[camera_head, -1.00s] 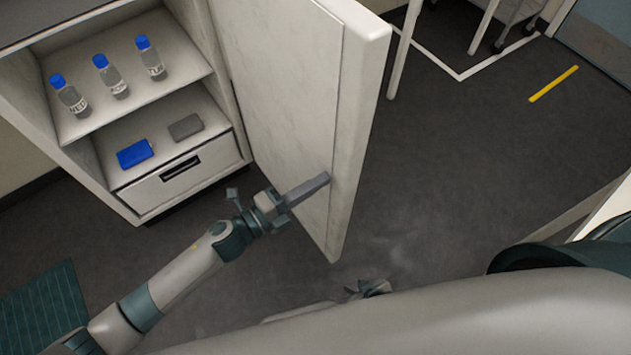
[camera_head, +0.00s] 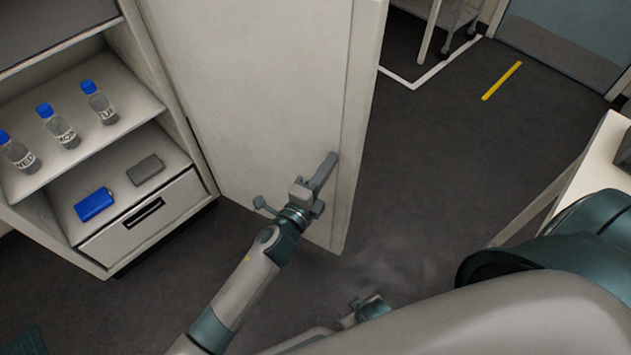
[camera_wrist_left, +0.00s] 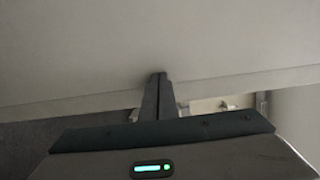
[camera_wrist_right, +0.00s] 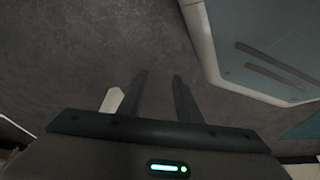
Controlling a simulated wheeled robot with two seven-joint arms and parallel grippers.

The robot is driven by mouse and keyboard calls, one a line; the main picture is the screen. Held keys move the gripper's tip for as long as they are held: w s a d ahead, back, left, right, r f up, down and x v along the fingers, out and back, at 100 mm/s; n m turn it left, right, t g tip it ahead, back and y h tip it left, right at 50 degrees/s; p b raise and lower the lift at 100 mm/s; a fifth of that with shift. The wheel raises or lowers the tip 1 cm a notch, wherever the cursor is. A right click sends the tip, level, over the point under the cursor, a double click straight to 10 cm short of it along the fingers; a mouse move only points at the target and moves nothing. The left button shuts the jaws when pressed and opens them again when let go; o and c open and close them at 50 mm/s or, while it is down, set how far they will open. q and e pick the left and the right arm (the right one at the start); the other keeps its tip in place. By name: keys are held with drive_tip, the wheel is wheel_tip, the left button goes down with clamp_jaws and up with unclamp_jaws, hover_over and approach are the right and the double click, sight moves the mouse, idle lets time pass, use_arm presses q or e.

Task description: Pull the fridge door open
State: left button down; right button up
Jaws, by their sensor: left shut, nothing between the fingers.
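The fridge door (camera_head: 255,95) stands wide open, swung out to the right of the lit shelves. Its pale inner face is towards me. My left gripper (camera_head: 328,163) is shut, with nothing between its fingers. Its fingertips are at the door's inner face, near the free edge; they appear to touch it. In the left wrist view the closed fingers (camera_wrist_left: 157,90) reach up against the pale door panel (camera_wrist_left: 90,45). My right gripper (camera_head: 372,305) is low, in front of my body, away from the door. In the right wrist view its fingers (camera_wrist_right: 161,78) are apart and empty, above dark floor.
The fridge cabinet (camera_head: 204,185) holds several blue-capped bottles (camera_head: 66,134) on a shelf. A blue box (camera_head: 94,204) and a grey box (camera_head: 146,169) lie below, above a drawer (camera_head: 150,220). Dark floor (camera_head: 440,130) is clear right of the door. A white table (camera_head: 590,170) stands at right.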

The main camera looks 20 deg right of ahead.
use_arm(q)
drive_tip(key=w+d, duration=0.1)
drive_tip(key=w+d+t+b, duration=0.1)
drive_tip(key=d, duration=0.1)
drive_tip(key=shift+d+n+y, duration=0.1)
drive_tip(key=shift+n+y, duration=0.3)
use_arm(e)
drive_tip(key=shift+s+d+r+g, duration=0.35)
drive_tip(key=shift+d+r+g, duration=0.05)
drive_tip(key=shift+g, duration=0.1)
